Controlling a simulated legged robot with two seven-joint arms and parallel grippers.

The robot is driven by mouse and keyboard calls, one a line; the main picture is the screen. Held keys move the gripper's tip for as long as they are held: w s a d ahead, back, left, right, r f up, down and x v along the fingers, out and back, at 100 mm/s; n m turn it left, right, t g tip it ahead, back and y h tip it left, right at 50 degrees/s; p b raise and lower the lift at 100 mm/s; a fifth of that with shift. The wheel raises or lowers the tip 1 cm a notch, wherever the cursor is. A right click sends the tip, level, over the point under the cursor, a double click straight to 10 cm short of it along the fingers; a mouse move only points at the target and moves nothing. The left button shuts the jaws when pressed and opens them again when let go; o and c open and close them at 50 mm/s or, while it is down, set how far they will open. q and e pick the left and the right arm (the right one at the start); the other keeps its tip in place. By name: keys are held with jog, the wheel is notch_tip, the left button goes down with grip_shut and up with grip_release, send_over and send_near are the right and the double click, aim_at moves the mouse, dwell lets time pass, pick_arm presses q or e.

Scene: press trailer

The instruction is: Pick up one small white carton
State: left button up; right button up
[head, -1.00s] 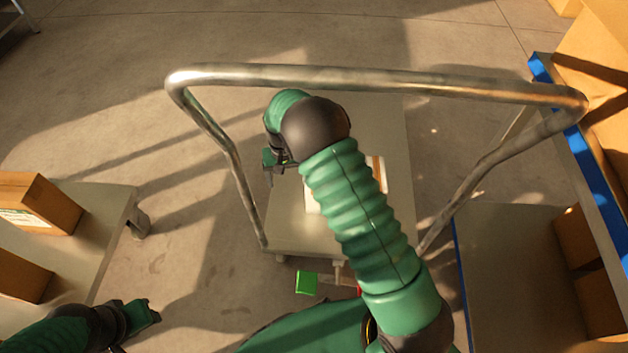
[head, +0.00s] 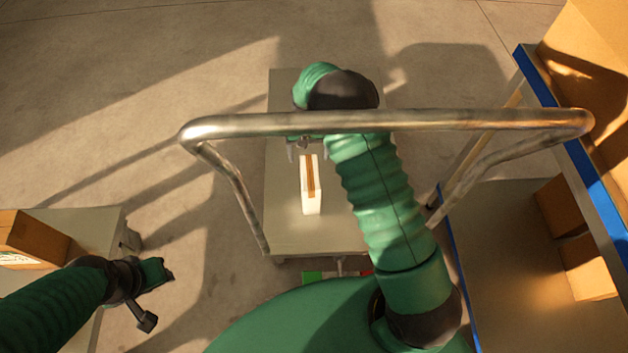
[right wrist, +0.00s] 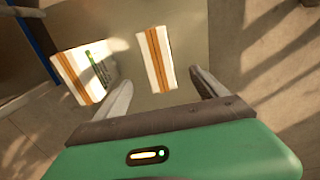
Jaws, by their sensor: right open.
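A small white carton (head: 311,195) with a brown tape strip stands on the flat trailer bed (head: 283,232) in the head view. My right gripper (head: 305,150) is open just beyond it, partly hidden behind the handle bar and my arm. In the right wrist view, the fingers of my right gripper (right wrist: 162,92) point toward a white carton (right wrist: 157,60) with brown stripes, which lies between their lines and appears beyond the tips. A wider white carton (right wrist: 80,72) with green print is to its left. My left gripper (head: 155,285) is at lower left, away from the trailer; its jaws are unclear.
The trailer's metal handle bar (head: 400,120) crosses above the bed, over my right arm. A blue-edged shelf (head: 590,185) with brown boxes is at right. A table with a brown box (head: 32,238) is at left. Open floor lies behind.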

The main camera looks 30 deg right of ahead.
aim_at(310, 172)
jog(key=f+b, duration=0.1)
jog(key=f, duration=0.2)
jog(key=f+b, duration=0.1)
jog(key=f, duration=0.2)
jog(key=f+b, duration=0.1)
jog(key=f, duration=0.2)
jog(key=shift+d+f, duration=0.25)
jog(key=shift+d, duration=0.05)
jog(key=shift+a+f, duration=0.2)
jog(key=shift+f, duration=0.4)
notch_tip(310, 172, down, 6)
jog(key=shift+d+r+b, duration=0.1)
jog(key=shift+r+b, duration=0.15)
jog(key=shift+b, duration=0.9)
jog(key=shift+s+r, duration=0.1)
jog(key=shift+r, duration=0.05)
jog(key=shift+c, duration=0.5)
jog(key=c, duration=1.7)
jog(key=shift+r, duration=0.1)
